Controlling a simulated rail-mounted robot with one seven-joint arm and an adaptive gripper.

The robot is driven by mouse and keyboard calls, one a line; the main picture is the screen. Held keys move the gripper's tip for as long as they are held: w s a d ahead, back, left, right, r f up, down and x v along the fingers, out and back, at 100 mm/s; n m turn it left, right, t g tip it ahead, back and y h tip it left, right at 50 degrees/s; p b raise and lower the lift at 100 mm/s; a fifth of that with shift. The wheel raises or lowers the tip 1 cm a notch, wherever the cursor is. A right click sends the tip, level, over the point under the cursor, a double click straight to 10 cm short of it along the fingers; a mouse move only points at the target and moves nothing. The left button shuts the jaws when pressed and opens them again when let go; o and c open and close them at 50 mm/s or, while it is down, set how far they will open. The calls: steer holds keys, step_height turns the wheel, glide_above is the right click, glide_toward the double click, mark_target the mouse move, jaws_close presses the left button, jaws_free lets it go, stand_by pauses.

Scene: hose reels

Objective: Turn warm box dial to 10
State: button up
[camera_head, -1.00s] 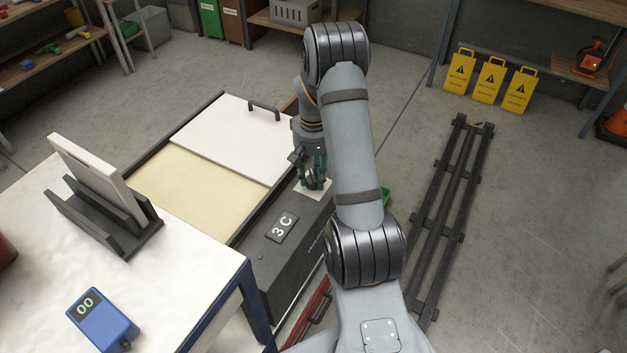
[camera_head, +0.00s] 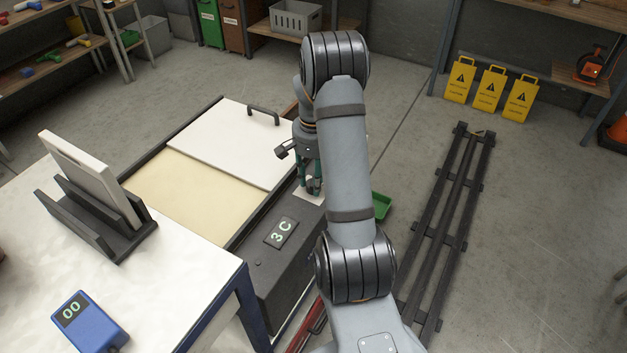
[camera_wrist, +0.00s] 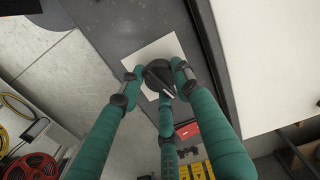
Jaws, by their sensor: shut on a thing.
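The warm box (camera_head: 262,262) is a long dark grey box with a display (camera_head: 281,232) that reads "3C" in the head view. Its dial (camera_wrist: 158,76) is a dark round knob with a pale pointer line, on a white square plate (camera_wrist: 168,48). My gripper (camera_head: 312,188) has green fingers and points down over the plate; in the wrist view my gripper (camera_wrist: 155,80) is shut on the dial, with fingers on several sides. In the head view the fingers and arm mostly hide the dial, and no scale marks are readable.
A white lid (camera_head: 228,140) with a dark handle covers part of the box, beside a sandy-coloured surface (camera_head: 190,185). A white table (camera_head: 150,300) with a blue "00" device (camera_head: 88,320) stands at left. A green tray (camera_head: 381,205) lies right of the box. Dark rails (camera_head: 447,230) lie on the floor.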

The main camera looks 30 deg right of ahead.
steer(key=o, duration=1.1)
steer(key=shift+r, duration=0.1)
step_height(320, 180, up, 12)
steer(key=shift+f, duration=0.1)
